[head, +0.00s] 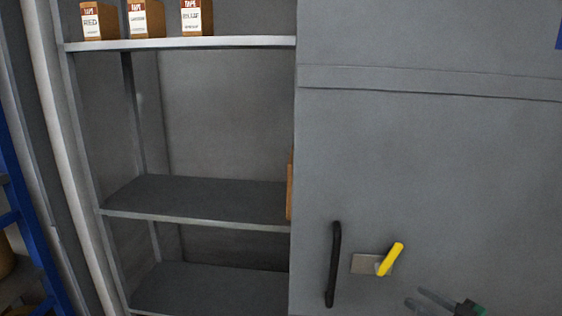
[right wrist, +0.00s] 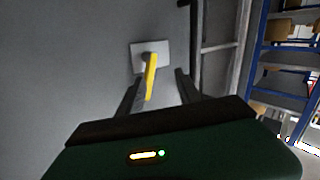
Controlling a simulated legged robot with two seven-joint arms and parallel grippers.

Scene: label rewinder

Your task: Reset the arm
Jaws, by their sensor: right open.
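A yellow lever handle (head: 390,259) sits tilted on a small metal plate (head: 362,264) on the grey cabinet door. In the right wrist view the yellow lever (right wrist: 151,76) hangs from its light plate (right wrist: 137,50) and appears between my finger lines. My right gripper (head: 417,299) is at the lower right of the head view, below and right of the lever. It is open and empty, its fingers pointing left toward the door. It seems apart from the lever, though the exact gap is hard to judge. My left gripper is not in view.
A black vertical handle (head: 334,264) is on the grey door (head: 430,160), left of the lever. Open shelves (head: 195,198) stand left, with several labelled boxes (head: 143,19) on top. A brown box edge shows beside the door. A blue rack (right wrist: 283,72) stands at right in the wrist view.

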